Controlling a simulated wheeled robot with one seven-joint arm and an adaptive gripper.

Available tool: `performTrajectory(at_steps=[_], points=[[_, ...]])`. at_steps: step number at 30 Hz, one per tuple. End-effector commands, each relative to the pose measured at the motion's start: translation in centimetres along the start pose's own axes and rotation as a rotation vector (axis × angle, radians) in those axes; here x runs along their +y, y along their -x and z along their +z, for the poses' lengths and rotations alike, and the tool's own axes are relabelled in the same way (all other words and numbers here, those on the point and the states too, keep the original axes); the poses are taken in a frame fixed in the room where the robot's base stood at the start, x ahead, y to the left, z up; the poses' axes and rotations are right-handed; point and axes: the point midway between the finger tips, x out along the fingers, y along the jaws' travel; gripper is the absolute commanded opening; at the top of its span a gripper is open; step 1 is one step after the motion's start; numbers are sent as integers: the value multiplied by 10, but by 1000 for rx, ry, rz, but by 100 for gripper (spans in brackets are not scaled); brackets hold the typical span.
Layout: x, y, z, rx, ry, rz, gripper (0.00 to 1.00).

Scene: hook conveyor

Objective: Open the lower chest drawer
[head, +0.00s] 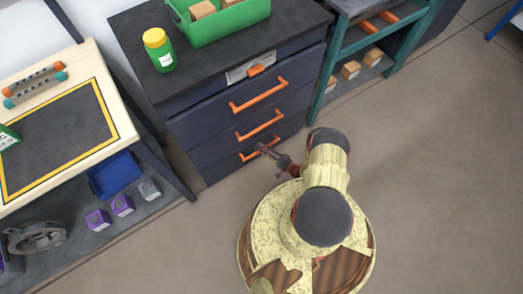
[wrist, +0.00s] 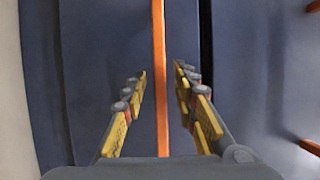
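The dark blue chest has an orange bar handle on each of its three lower fronts. The lower drawer (head: 224,166) looks shut, flush with the front above it. Its orange handle (head: 248,155) is partly hidden by my gripper (head: 266,151), which is at the handle's right part. In the wrist view, the lower handle (wrist: 160,40) runs up the picture between the two yellow-padded fingers of my gripper (wrist: 161,73). The fingers are open, one on each side of the bar, with gaps showing. The dark blue drawer front (wrist: 105,60) lies behind them.
Above are the middle handle (head: 259,125) and upper handle (head: 258,96). A green bin (head: 225,22) and a green bottle (head: 159,50) stand on the chest top. A workbench (head: 112,85) is at left, a teal shelf (head: 332,60) at right. Floor right of me is clear.

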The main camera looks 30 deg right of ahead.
Motion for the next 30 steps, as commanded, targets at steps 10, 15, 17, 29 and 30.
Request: performTrajectory(at_steps=[10, 15, 17, 29, 30], points=[[0, 0, 0, 0, 0, 0, 16], [0, 0, 0, 0, 0, 0, 7], [0, 0, 0, 0, 0, 0, 3], [0, 0, 0, 1, 0, 1, 0], [0, 0, 0, 1, 0, 1, 0]])
